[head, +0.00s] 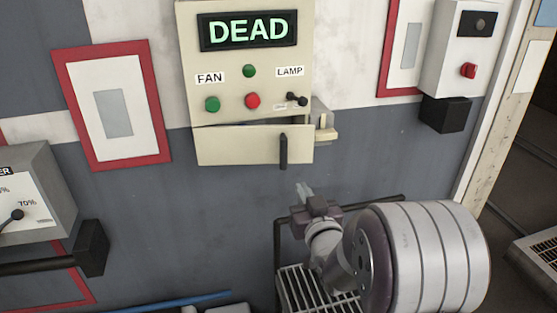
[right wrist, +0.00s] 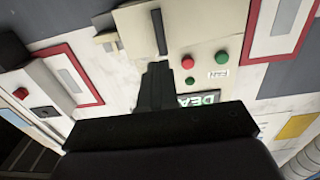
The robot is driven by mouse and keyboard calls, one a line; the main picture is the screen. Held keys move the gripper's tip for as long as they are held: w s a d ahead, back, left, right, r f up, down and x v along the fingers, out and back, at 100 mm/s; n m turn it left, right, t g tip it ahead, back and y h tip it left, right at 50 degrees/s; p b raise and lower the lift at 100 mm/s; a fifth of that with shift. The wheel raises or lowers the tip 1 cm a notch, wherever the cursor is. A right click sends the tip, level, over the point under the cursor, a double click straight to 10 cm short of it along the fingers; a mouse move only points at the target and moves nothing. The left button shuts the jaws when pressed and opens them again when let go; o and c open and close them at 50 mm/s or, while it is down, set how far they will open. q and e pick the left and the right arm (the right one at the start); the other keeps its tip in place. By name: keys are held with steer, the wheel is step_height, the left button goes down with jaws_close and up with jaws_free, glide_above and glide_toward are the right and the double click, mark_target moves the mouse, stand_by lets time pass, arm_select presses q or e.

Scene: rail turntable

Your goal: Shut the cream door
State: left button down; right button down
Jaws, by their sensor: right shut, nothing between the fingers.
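The cream door (head: 235,147) is the low panel of a cream control box (head: 225,85) on the wall. It has an upright black handle (head: 283,151) near its right end. A dark line runs along its top edge and it sits slightly askew to the box, as if a little ajar. My right gripper (head: 304,190) is shut and empty, below and right of the handle, apart from it in the head view. In the right wrist view the door (right wrist: 135,22) and handle (right wrist: 160,32) show above the shut fingers (right wrist: 157,72). My left gripper is not in view.
The box carries a DEAD display (head: 248,31), a red button (head: 252,101), green buttons and a lamp switch (head: 297,99). A cream bracket (head: 325,133) juts out at its right side. A wire rack (head: 300,290) stands below. A dial box (head: 30,195) is at the left.

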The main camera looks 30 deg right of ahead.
steer(key=p, duration=0.4)
glide_toward(289, 145)
steer(key=shift+w+a, duration=0.95)
steer(key=shift+a, duration=0.1)
steer(key=shift+w+d, duration=0.1)
steer(key=shift+w, duration=0.35)
steer(key=shift+f, duration=0.1)
steer(key=w+d+b, duration=0.3)
steer(key=w+b, duration=0.1)
steer(key=shift+w+d, duration=0.3)
steer(key=shift+d, duration=0.1)
steer(key=shift+s+r, duration=0.15)
steer(key=shift+r, duration=0.1)
steer(key=shift+f, duration=0.1)
